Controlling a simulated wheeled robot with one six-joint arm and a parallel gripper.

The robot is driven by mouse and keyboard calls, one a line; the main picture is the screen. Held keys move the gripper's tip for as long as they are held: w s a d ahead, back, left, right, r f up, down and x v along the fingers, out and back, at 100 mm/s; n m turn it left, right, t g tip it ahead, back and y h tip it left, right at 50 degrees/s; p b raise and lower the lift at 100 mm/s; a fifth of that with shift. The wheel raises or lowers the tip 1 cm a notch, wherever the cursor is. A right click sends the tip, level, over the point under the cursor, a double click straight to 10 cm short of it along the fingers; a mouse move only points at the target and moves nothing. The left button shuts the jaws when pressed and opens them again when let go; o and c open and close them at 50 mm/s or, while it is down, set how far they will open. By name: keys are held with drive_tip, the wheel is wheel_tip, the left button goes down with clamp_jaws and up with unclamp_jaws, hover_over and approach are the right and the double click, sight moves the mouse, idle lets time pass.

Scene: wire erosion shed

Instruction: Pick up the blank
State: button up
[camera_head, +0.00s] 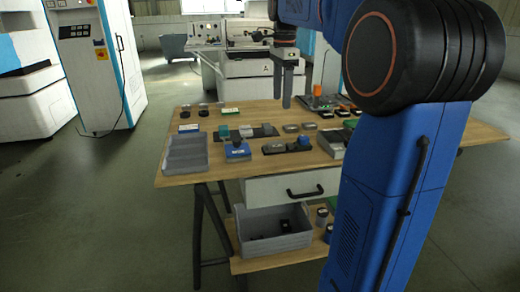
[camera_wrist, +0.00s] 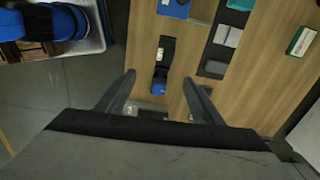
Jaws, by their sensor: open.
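My gripper (camera_head: 282,100) hangs above the back part of the wooden table in the head view, fingers down, apart and empty. In the wrist view, my gripper (camera_wrist: 158,80) shows two spread fingers with table surface between them. I cannot tell for sure which piece is the blank. Small grey block-like pieces (camera_head: 291,128) lie near the table's middle. Others sit on a dark mat (camera_head: 258,131) to their left. In the wrist view, a grey piece (camera_wrist: 215,68) lies right of the fingers. A black item with a blue round part (camera_wrist: 159,86) shows between the fingers.
The wooden table (camera_head: 185,180) also carries a grey open tray (camera_head: 186,165) at left, a blue-based item (camera_head: 237,152) and an orange piece (camera_head: 317,90). A grey bin (camera_head: 270,247) stands on the lower shelf. Machines stand behind; floor at left is clear.

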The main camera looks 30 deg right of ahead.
drive_tip(key=w, duration=0.1)
hover_over(276, 144)
drive_tip(key=shift+m, duration=0.3)
drive_tip(key=f, duration=1.2)
drive_tip(key=shift+s, duration=0.3)
drive_tip(key=shift+w+f, duration=0.15)
drive_tip(key=shift+f, duration=1.15)
drive_tip(key=shift+w+f, duration=0.15)
drive_tip(key=shift+f, duration=1.15)
drive_tip(key=c, duration=1.5)
